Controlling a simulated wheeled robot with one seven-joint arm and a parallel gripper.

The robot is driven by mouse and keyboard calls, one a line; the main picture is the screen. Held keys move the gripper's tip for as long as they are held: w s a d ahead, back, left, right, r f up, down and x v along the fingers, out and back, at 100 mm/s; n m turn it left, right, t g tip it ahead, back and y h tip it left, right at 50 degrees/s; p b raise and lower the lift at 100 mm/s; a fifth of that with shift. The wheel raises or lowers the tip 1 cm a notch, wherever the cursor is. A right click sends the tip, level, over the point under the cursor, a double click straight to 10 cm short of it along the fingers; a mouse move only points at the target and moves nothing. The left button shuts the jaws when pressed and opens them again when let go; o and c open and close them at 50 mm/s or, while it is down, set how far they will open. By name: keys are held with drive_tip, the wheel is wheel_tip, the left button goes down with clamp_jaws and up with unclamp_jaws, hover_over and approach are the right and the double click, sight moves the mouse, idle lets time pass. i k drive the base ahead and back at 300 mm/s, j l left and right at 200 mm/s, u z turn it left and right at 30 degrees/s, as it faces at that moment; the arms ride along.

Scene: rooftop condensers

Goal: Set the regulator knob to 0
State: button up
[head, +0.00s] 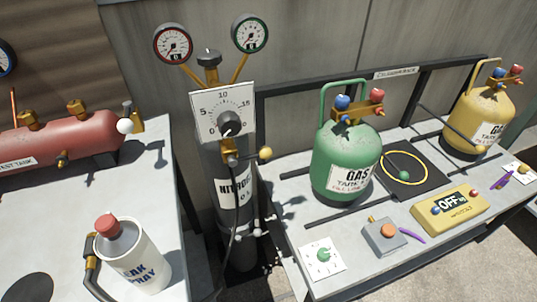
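The regulator knob (230,122) is a round black knob on a white dial plate (222,102). The plate is marked with numbers including 5, 10 and 15, and a 0 near its lower left. The knob's pointer is too small to read its setting surely. The plate sits on top of the grey nitrogen cylinder (234,188), below two round gauges, a red-rimmed one (173,43) and a green-rimmed one (250,33). My gripper is not in view.
A brass valve with a yellow ball (265,153) juts right below the plate. Left, a table holds a red tank (60,137) and a leak spray can (132,254). Right, a bench holds a green gas tank (346,160), a yellow tank (478,120) and a yellow scale (450,211).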

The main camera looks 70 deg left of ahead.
sight(229, 124)
drive_tip(key=l+u, duration=0.15)
drive_tip(key=u, duration=0.25)
drive_tip(key=l+u, duration=0.2)
drive_tip(key=u, duration=0.15)
drive_tip(key=l+u, duration=0.2)
drive_tip(key=u, duration=0.2)
drive_tip(key=i+j+u, duration=0.35)
drive_tip(key=j+u, duration=0.15)
